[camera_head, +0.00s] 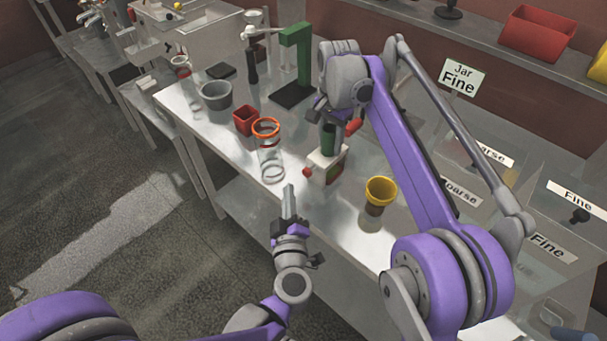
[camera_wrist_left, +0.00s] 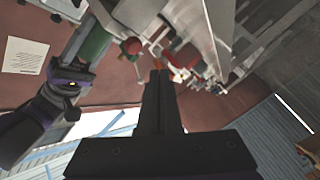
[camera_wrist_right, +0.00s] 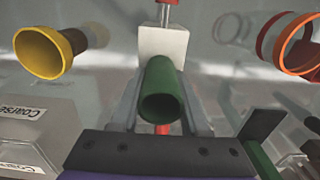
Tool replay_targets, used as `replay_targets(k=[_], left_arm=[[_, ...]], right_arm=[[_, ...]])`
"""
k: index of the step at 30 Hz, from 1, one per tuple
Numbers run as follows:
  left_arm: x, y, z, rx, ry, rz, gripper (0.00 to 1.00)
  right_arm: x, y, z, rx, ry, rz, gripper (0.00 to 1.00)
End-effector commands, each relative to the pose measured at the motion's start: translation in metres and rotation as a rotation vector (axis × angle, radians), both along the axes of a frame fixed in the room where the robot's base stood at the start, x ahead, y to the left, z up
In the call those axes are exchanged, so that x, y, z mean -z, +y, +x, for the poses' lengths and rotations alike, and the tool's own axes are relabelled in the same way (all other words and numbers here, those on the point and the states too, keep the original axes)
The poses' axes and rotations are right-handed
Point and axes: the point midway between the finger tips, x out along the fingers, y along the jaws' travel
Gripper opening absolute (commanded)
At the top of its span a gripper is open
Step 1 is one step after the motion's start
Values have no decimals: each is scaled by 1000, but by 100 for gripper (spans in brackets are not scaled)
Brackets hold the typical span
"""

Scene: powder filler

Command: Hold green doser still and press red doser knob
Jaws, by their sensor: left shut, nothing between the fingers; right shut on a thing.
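The doser has a white body (camera_head: 322,168) with a green tube (camera_head: 328,138) on top and a red knob (camera_head: 307,172) on its left side. It stands on the metal table. My right gripper (camera_head: 330,122) is above it, shut around the green tube. In the right wrist view the fingers flank the tube (camera_wrist_right: 162,92), with the white body (camera_wrist_right: 163,44) beyond and the knob's metal shaft at the top edge. My left gripper (camera_head: 289,190) is shut and empty, left of and apart from the knob.
A glass jar with an orange rim (camera_head: 267,150) stands left of the doser, and a yellow-rimmed jar (camera_head: 380,190) stands right. A red cup (camera_head: 246,120), grey bowl (camera_head: 214,96) and green stand (camera_head: 295,60) are farther back. Labelled bins (camera_head: 480,155) line the right side.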

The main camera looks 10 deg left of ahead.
Motion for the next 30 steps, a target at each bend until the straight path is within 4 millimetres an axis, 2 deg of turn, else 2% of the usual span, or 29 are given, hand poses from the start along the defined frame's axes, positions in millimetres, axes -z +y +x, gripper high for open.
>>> replay_targets(k=[3,9,30], left_arm=[[0,-7,10,-1,0,0,0],[0,-13,18,-2,-1,0,0],[0,-13,19,-2,-1,0,0]], right_arm=[[0,0,0,0,0,0,0],[0,0,0,0,0,0,0],[0,0,0,0,0,0,0]])
